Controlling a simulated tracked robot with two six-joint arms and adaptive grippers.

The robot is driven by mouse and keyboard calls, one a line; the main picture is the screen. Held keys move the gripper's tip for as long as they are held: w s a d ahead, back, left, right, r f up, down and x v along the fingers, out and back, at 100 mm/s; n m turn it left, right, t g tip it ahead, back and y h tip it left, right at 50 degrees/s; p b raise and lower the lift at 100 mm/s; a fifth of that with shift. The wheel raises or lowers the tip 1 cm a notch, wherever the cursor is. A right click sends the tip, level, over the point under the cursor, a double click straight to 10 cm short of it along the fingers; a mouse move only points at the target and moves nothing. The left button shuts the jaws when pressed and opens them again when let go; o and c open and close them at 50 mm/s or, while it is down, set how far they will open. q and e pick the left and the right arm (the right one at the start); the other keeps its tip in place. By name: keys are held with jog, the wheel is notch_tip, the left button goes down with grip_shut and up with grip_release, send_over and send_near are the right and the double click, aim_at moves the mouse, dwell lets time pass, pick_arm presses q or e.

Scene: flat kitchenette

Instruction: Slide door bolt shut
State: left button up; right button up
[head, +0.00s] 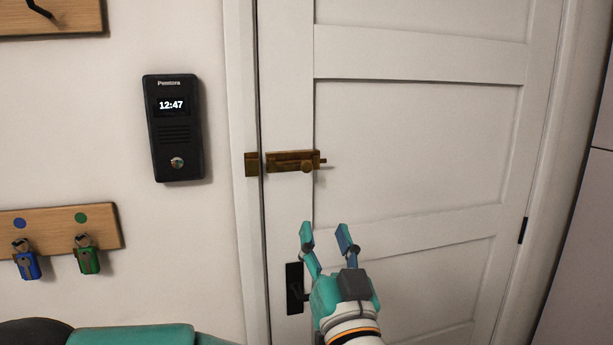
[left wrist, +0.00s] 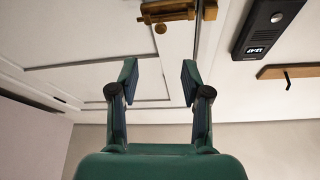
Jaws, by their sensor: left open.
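A brass door bolt (head: 285,161) is mounted level on the white door, its round knob (head: 306,167) near the right end. A rod end sticks out to the right of its body. The brass keeper (head: 251,164) sits on the frame to the left, across a dark gap; I cannot tell whether the rod crosses it. My left gripper (head: 325,232) is open and empty, below and slightly right of the knob. In the left wrist view the bolt (left wrist: 170,12) and knob (left wrist: 160,29) show at the top, beyond the open fingers (left wrist: 160,80). My right gripper is not in view.
A black door handle (head: 294,288) is left of my left gripper. A black intercom (head: 175,128) hangs on the wall left of the frame. A wooden key rack (head: 60,231) with blue and green padlocks is lower left. The door panel right of the bolt is clear.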

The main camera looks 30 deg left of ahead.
aim_at(306, 170)
pick_arm(q)
jog(key=p+x, duration=0.5)
jog(key=x, duration=1.1)
jog(key=shift+w+a+r, duration=0.15)
jog(key=shift+w+a, duration=0.05)
jog(key=shift+w, duration=0.05)
grip_shut()
